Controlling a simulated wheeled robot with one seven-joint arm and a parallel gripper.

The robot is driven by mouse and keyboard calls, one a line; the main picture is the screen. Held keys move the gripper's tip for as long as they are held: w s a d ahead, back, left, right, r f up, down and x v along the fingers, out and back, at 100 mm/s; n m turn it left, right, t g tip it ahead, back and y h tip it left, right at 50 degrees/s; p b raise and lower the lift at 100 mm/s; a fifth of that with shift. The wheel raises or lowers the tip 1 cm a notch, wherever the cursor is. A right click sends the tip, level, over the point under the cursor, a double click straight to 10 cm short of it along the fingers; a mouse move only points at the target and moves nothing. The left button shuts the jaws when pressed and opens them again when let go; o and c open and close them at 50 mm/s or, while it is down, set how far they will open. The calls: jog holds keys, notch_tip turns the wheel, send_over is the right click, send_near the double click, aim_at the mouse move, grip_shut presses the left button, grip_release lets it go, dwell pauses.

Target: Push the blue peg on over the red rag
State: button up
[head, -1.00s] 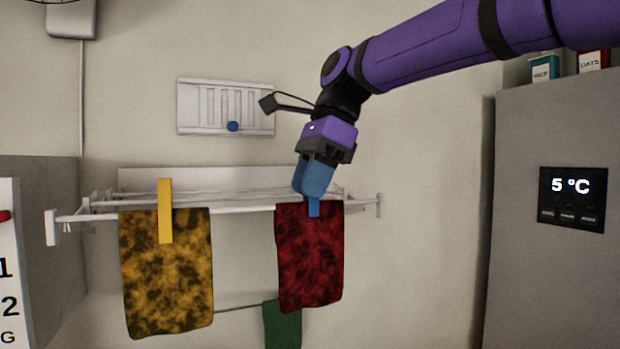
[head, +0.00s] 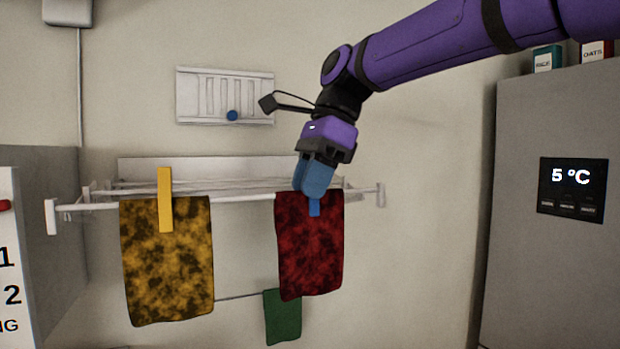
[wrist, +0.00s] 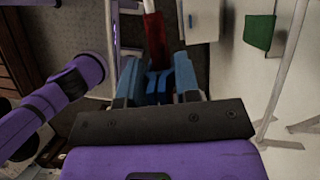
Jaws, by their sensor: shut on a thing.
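The red rag (head: 309,250) hangs over the front rail of the white drying rack, toward its right part. The blue peg (head: 314,208) sits at the rag's top edge, its lower end showing in front of the cloth. My gripper (head: 313,190) is shut on the blue peg from above, and its blue fingers hide the peg's upper part. In the wrist view the peg (wrist: 159,82) shows between the fingers, with the red rag (wrist: 155,40) just beyond. How deep the peg grips the rail is hidden.
A yellow peg (head: 165,200) holds a yellow-brown rag (head: 167,270) on the same rail (head: 240,199) to the left. A green cloth (head: 283,318) hangs lower behind. A grey fridge (head: 540,270) stands at right. The wall between rack and fridge is clear.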

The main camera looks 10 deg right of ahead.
dwell(0.3)
jog(key=o, duration=1)
jog(key=shift+c, duration=0.2)
jog(key=shift+r, duration=0.1)
jog(key=shift+r, duration=3.35)
jog(key=s+d+f+n+t+h, duration=0.2)
jog(key=s+d+f+n+t, duration=0.1)
jog(key=s+d+f+n, duration=0.4)
jog(key=s+d+f+n+t+h, duration=0.2)
jog(key=s+d+f+n, duration=0.5)
jog(key=s+d+f, duration=0.4)
jog(key=d+f+t, duration=0.1)
jog(key=d+f, duration=0.3)
jog(key=d, duration=0.2)
jog(key=shift+s+d+f+n, duration=0.2)
jog(key=shift+s+d+n, duration=0.1)
jog(key=shift+n, duration=0.1)
